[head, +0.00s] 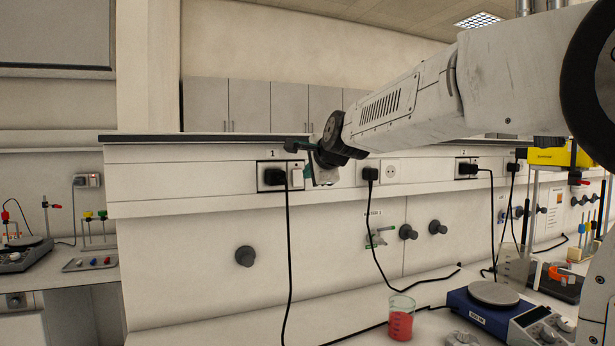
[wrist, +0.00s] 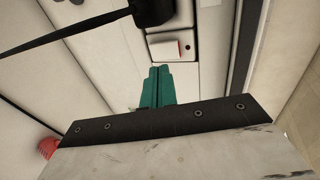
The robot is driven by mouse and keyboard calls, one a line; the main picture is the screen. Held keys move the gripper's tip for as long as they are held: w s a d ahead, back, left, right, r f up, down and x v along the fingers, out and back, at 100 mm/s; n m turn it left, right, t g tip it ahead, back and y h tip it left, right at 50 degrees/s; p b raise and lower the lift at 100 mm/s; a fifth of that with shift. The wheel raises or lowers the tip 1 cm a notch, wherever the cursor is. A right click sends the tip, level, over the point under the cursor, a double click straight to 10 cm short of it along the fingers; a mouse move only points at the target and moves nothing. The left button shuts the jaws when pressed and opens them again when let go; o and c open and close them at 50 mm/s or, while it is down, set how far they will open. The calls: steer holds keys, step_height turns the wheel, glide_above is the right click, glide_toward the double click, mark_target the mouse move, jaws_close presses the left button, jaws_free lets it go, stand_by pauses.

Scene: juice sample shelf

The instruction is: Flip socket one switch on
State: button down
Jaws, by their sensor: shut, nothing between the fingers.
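Socket one, marked "1", is on the white wall panel in the head view, with a black plug (head: 274,177) in it and a cable hanging down. Its small white switch (head: 297,178) is just right of the plug. In the wrist view the switch (wrist: 168,48) shows a small red mark at one side, beside the black plug (wrist: 152,10). Whether it is on or off I cannot tell. My gripper (head: 291,146) is at the panel, close to the switch. Its green fingers (wrist: 160,72) are shut and empty, pointing towards the switch; contact is unclear.
Below, on the bench, stand a beaker of red liquid (head: 401,322) and a blue hotplate (head: 490,312). Cables hang in front of the panel.

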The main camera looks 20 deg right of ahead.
steer(key=v, duration=0.9)
steer(key=shift+s+r, duration=0.15)
steer(key=shift+r, duration=0.05)
steer(key=shift+a+f, duration=0.1)
steer(key=shift+s+f, duration=0.25)
steer(key=shift+f, duration=0.75)
glide_toward(298, 186)
steer(key=x, duration=0.5)
steer(key=shift+w+f, duration=0.2)
steer(key=shift+w, duration=0.5)
